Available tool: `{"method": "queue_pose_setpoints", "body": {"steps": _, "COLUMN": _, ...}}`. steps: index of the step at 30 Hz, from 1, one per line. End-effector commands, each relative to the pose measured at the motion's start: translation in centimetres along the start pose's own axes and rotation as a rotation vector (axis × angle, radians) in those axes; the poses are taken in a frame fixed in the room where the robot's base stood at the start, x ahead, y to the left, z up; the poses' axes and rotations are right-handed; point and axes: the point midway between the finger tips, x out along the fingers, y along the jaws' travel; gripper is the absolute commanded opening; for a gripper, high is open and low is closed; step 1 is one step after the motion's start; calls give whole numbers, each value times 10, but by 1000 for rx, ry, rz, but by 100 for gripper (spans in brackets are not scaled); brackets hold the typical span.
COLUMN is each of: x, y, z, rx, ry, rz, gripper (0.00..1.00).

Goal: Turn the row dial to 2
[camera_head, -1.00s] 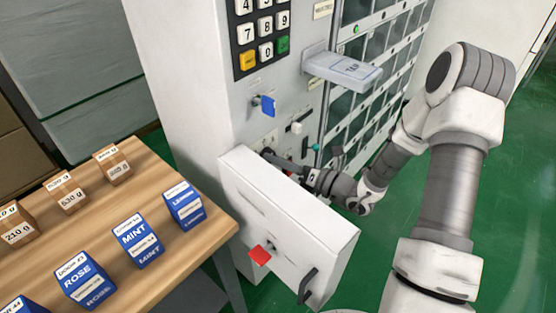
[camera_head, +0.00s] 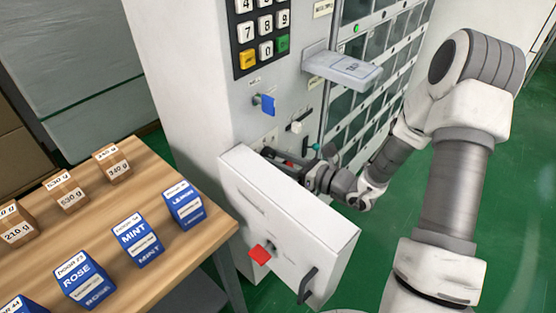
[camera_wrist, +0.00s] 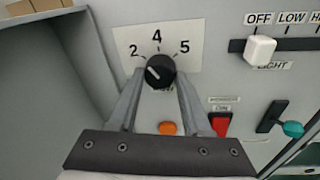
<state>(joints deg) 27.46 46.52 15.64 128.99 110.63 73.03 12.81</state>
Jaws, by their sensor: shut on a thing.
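The row dial (camera_wrist: 160,70) is a round black knob on a white plate (camera_wrist: 190,38) marked 2, 4 and 5 in the wrist view. Its white pointer line slants to the upper left, toward the 2. My gripper (camera_wrist: 160,77) is shut on the dial, one finger on each side. In the head view my gripper (camera_head: 300,170) reaches in behind the open panel door, and the dial cannot be made out there.
The white panel door (camera_head: 290,225) stands open in front of my gripper. Beside the dial are an orange button (camera_wrist: 168,128), a red switch (camera_wrist: 220,124), a white LIGHT slider (camera_wrist: 260,49) and a teal-tipped lever (camera_wrist: 292,129). A wooden table (camera_head: 165,245) with boxes is at left.

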Motion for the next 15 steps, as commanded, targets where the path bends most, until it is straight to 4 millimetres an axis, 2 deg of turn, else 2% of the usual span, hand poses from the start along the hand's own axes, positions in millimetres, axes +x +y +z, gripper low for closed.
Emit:
{"method": "queue_pose_setpoints", "body": {"steps": 6, "x": 0, "y": 0, "z": -1, "rx": -153, "ry": 17, "rz": -14, "gripper": 0}}
{"method": "queue_pose_setpoints", "body": {"steps": 15, "x": 0, "y": 1, "z": -1, "rx": -274, "ry": 30, "rz": -27, "gripper": 0}}
